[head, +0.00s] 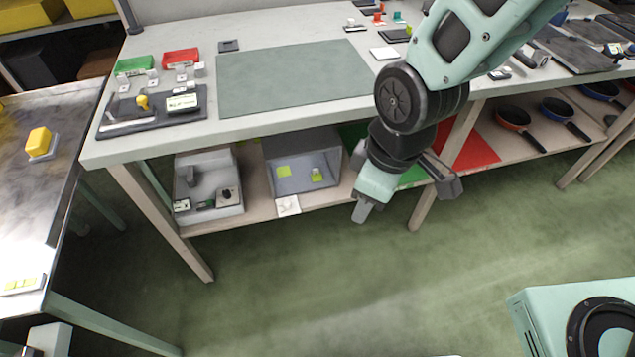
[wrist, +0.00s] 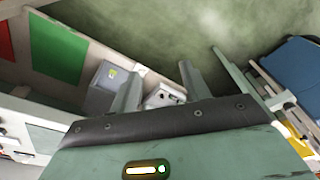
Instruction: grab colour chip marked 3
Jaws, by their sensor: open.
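Two small yellow-green squares, possibly colour chips, show at the open grey box on the lower shelf: a flat one (head: 284,171) at the left and a smaller one (head: 317,175) at the right. One yellowish patch (wrist: 112,72) shows at the box in the wrist view. No number can be read on any of them, so I cannot tell which is marked 3. My gripper (head: 405,199) is open and empty, in front of the shelf and to the right of the box. Its spread fingers (wrist: 160,72) also show in the wrist view, with the box beyond them.
The grey box (head: 299,186) stands beside a grey bin (head: 222,205) on the shelf. A white card (head: 288,205) lies before the box. A bench leg (head: 432,195) stands near my gripper. Red (head: 466,146) and green mats lie right. The green floor (head: 330,280) in front is clear.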

